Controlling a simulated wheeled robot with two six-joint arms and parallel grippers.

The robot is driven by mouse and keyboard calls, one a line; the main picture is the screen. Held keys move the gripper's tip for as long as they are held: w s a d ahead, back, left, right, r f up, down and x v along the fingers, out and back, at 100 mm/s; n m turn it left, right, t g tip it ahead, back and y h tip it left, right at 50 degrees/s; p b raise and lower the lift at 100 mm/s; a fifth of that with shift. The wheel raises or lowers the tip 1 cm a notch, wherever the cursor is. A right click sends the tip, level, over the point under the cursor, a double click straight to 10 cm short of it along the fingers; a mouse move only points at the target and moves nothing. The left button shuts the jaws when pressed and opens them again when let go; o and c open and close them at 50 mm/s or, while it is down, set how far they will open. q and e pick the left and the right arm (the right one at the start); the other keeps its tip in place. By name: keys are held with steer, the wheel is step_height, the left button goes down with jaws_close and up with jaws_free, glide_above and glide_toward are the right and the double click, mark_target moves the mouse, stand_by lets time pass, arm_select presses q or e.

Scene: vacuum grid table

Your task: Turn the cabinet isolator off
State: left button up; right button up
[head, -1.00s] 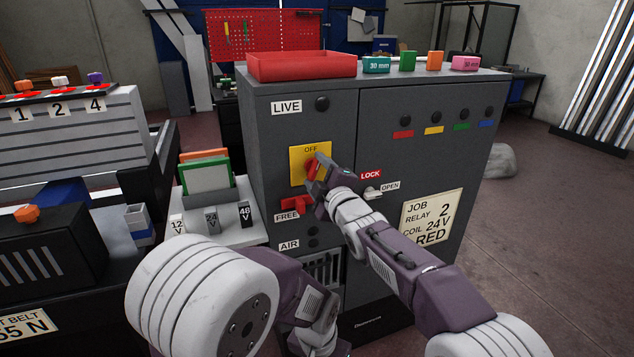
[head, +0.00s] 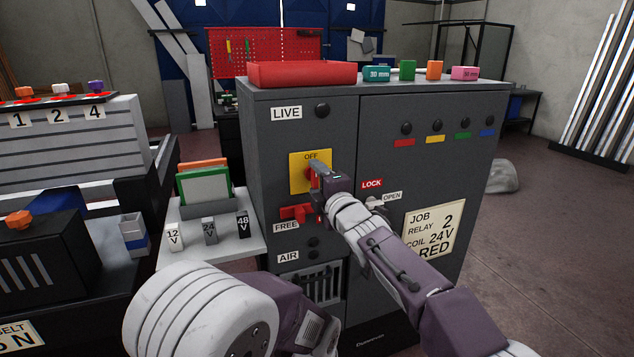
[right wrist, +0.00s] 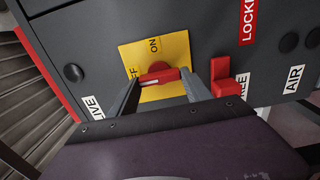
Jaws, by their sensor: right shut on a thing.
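The isolator is a red rotary handle (right wrist: 158,76) on a yellow plate (head: 297,178) on the grey cabinet (head: 375,125). OFF is printed at the plate's top in the head view; ON also shows in the right wrist view. My right gripper (right wrist: 160,84) is shut on the red handle, one finger at each end of it. The handle lies roughly upright on the cabinet; which end points is unclear. In the head view my right gripper (head: 318,175) covers part of the plate. My left arm shows at lower left, its gripper out of view.
A red lever (head: 296,213) by the FREE label sits just below the plate. A latch (head: 376,203) by LOCK and OPEN is close to my right wrist. The LIVE lamp (head: 322,110) looks dark. A small side table (head: 205,250) stands left of the cabinet.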

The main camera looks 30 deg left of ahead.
steer(key=o, duration=1.4)
steer(key=shift+s+d+f+b, duration=0.3)
steer(key=shift+s+d+b, duration=0.5)
steer(key=shift+b, duration=0.3)
steer(key=v, duration=0.2)
steer(key=b+v, duration=0.1)
steer(key=v, duration=0.1)
steer(key=b+v, duration=0.1)
steer(key=v, duration=0.1)
steer(key=shift+s+d+r, duration=0.2)
steer(key=shift+d+r, duration=0.05)
steer(key=shift+d, duration=0.1)
